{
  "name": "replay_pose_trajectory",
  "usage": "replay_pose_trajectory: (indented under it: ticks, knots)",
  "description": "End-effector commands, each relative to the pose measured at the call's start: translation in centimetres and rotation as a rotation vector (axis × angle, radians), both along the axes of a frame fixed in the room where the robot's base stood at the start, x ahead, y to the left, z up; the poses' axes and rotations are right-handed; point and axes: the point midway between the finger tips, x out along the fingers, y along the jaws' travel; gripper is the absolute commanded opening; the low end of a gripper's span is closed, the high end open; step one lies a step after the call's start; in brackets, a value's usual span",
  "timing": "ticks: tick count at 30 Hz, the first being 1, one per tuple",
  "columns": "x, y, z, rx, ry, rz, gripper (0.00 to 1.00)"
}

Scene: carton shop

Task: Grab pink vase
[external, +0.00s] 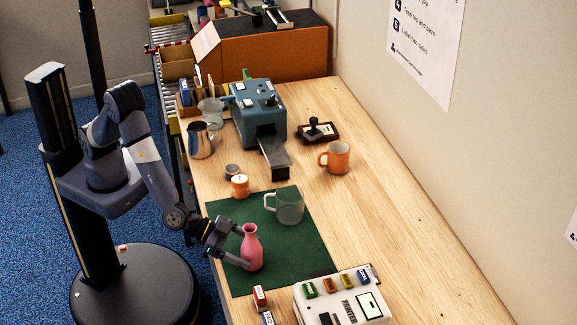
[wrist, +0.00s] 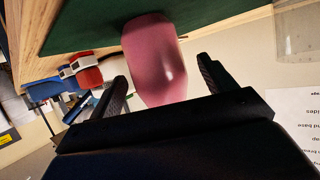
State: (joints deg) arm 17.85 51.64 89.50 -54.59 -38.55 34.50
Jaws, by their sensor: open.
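The pink vase (external: 252,251) stands upright on the green mat (external: 225,215), near the mat's left edge in the external view. My gripper (external: 241,248) is at the vase with its jaws open, one finger on either side. In the wrist view the pink vase (wrist: 154,62) shows between the two open fingers of my gripper (wrist: 163,82). A gap shows between the vase and each finger there. I cannot tell from the external view whether a finger touches the vase.
A clear glass mug (external: 288,207) stands on the mat behind the vase. A small orange-and-white jar (external: 240,186) is farther back. A white printer (external: 340,303) and a red-and-white stamp (external: 260,297) are in front. The table's right side (external: 400,225) is clear.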

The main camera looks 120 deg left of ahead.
Motion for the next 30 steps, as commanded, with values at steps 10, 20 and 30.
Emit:
replay_pose_trajectory:
  ticks: [10, 20, 30]
  knots:
    - [3.4, 0.9, -1.3, 0.001, 0.001, 0.001, 0.79]
    - [3.5, 0.9, -1.4, 0.001, 0.000, 0.001, 0.73]
    - [3.5, 0.9, -1.4, 0.000, 0.000, 0.001, 0.45]
